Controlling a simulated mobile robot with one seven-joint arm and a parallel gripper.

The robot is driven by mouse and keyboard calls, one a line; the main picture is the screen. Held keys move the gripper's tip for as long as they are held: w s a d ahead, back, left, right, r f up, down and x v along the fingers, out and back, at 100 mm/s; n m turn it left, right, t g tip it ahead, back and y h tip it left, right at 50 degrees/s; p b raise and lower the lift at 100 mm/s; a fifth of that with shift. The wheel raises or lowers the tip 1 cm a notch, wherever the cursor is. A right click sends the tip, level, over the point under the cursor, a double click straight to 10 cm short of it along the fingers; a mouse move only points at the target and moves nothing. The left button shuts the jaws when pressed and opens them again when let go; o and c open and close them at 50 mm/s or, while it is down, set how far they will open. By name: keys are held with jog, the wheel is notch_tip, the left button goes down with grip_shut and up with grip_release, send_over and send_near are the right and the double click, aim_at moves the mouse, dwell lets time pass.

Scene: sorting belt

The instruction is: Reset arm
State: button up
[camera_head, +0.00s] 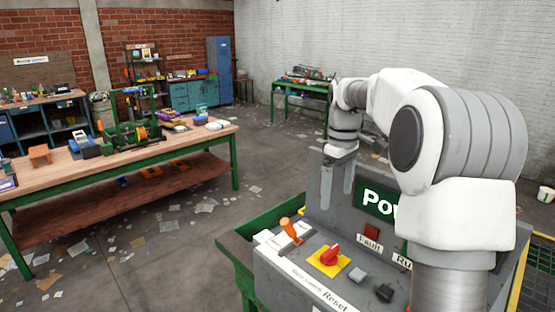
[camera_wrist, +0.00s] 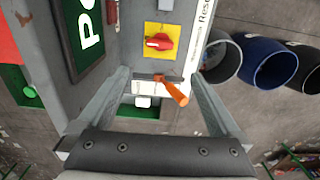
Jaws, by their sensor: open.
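The grey control panel (camera_head: 315,264) stands in front of me with a sign on its upright back part, partly hidden by my arm. An orange lever (camera_head: 289,231) tilts up from its left end, beside a red knob on a yellow plate (camera_head: 329,258). A "Reset" label (camera_head: 333,301) is on the front edge. My gripper (camera_head: 338,192) is open and empty above the panel. In the wrist view the orange lever (camera_wrist: 175,92) shows between the open fingers of my gripper (camera_wrist: 158,80), and the red knob (camera_wrist: 159,42) lies beyond them. I see no contact with the lever.
A dark button (camera_head: 384,292) and a grey button (camera_head: 357,275) sit right of the knob. A wooden workbench (camera_head: 205,137) with tools stands at the left. Grey, blue (camera_wrist: 272,64) and black bins stand beside the panel in the wrist view. Paper scraps litter the open floor.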

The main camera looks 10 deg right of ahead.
jog(key=s+a+r+m+t, duration=0.2)
jog(key=s+a, duration=0.3)
jog(key=s, duration=0.5)
jog(key=s+a+r+m+t, duration=0.2)
jog(key=s+a+m, duration=0.15)
jog(key=s, duration=0.65)
jog(key=s+a+f+m+t, duration=0.1)
jog(key=s+f, duration=0.3)
jog(key=s, duration=0.4)
jog(key=shift+a+t, duration=0.3)
jog(key=shift+a, duration=0.45)
